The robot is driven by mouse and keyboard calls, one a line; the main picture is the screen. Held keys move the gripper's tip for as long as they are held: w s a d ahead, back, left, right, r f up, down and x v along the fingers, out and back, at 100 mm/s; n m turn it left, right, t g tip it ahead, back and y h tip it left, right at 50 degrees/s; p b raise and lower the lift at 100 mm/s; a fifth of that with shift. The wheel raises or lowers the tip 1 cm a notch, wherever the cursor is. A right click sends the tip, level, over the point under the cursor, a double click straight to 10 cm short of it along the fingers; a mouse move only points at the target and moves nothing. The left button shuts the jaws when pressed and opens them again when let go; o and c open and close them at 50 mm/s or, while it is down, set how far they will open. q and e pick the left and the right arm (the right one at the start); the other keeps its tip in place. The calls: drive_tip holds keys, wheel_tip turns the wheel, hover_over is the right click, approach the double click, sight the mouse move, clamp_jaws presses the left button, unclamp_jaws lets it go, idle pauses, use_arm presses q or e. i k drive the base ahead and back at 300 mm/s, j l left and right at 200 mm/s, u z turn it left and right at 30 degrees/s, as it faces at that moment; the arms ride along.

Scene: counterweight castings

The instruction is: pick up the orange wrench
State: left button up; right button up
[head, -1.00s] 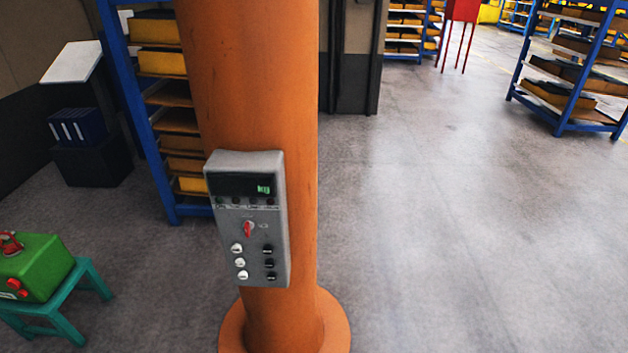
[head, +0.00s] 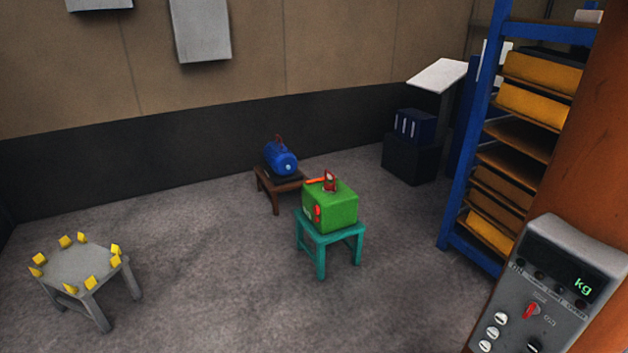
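A small orange bar (head: 315,181), possibly the orange wrench, shows at the top back left of a green box (head: 334,208). It is too small to tell its full shape or whether it rests on the box or lies behind it. A red fitting (head: 330,180) stands on top of the box right beside it. The green box sits on a teal stool (head: 330,240) in the middle of the room. Neither of my grippers is in view.
An orange column with a grey control panel (head: 545,290) stands close at the right, before a blue shelf rack (head: 468,150). A blue tank (head: 281,159) sits on a brown stool (head: 279,185). A grey table (head: 78,266) with several yellow pieces stands left. Open floor lies between.

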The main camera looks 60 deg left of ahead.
sight(328, 177)
drive_tip(key=u, duration=1.85)
drive_tip(key=i+j+u, duration=0.35)
drive_tip(key=i, duration=0.15)
drive_tip(key=i+u, duration=0.3)
drive_tip(key=i, duration=0.15)
drive_tip(key=i+j, duration=0.1)
drive_tip(key=i, duration=0.55)
drive_tip(key=i+j+z, duration=0.1)
drive_tip(key=i, duration=0.55)
drive_tip(key=i+j+z, duration=0.1)
drive_tip(key=i, duration=0.6)
drive_tip(key=i+z, duration=0.25)
drive_tip(key=i, duration=0.25)
drive_tip(key=i+j+z, duration=0.2)
drive_tip(key=i, duration=0.3)
drive_tip(key=i+j+z, duration=0.25)
drive_tip(key=i, duration=0.25)
